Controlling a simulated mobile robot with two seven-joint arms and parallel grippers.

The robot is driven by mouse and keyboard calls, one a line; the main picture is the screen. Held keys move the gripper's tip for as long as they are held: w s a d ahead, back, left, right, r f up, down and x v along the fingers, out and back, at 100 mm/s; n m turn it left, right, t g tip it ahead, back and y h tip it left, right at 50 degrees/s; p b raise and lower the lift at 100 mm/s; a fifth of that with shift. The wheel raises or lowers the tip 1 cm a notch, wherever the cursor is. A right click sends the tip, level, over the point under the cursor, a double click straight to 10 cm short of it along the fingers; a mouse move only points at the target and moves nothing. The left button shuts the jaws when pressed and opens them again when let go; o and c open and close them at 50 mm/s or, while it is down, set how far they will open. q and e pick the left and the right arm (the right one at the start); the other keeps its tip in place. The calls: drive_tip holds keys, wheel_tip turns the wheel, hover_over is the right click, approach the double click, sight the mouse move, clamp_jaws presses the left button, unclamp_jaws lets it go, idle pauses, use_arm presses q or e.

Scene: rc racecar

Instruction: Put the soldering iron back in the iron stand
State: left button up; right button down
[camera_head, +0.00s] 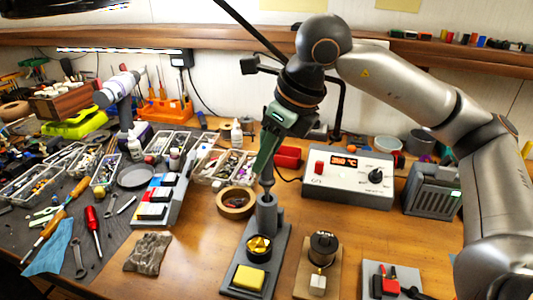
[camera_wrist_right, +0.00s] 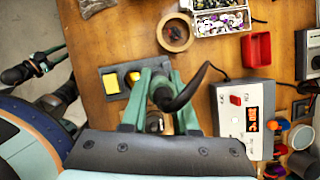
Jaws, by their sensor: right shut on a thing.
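My right gripper (camera_head: 264,165) is shut on the soldering iron (camera_head: 268,183), which points down, nearly upright. The iron's lower end meets the top of the grey holder of the iron stand (camera_head: 265,215); how deep it sits inside is hidden. The stand's base carries a brass-coloured coil and a yellow sponge. In the right wrist view, the iron's black handle and cord (camera_wrist_right: 168,98) show between the green fingers (camera_wrist_right: 150,95). My left gripper (camera_wrist_right: 52,57) shows at the left of that view, away from the bench, its fingers apart and empty.
A tape roll (camera_head: 236,203) lies close left of the stand. The soldering station (camera_head: 348,178) is to the right, with a red box (camera_head: 288,157) behind. Bare wood lies left of the stand.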

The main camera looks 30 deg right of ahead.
sight(266, 179)
drive_tip(key=shift+f+b, duration=0.45)
drive_tip(key=shift+f, duration=0.15)
drive_tip(key=shift+f+b, duration=0.8)
drive_tip(key=shift+f, duration=0.3)
use_arm(q)
drive_tip(key=shift+w+d+f+b, duration=0.15)
drive_tip(key=shift+d+f, duration=0.25)
drive_tip(key=shift+f, duration=0.15)
drive_tip(key=shift+w+d+f+b, duration=0.15)
drive_tip(key=shift+d+f, duration=0.2)
drive_tip(key=shift+f, duration=0.15)
use_arm(e)
drive_tip(key=shift+f, duration=0.1)
use_arm(q)
drive_tip(key=shift+w+d+r, duration=0.1)
drive_tip(key=shift+w+r, duration=0.1)
drive_tip(key=shift+r, duration=0.1)
use_arm(e)
drive_tip(key=c, duration=0.7)
unclamp_jaws()
use_arm(q)
drive_tip(key=shift+f, duration=0.15)
use_arm(e)
drive_tip(key=shift+o, duration=0.5)
drive_tip(key=shift+o, duration=0.3)
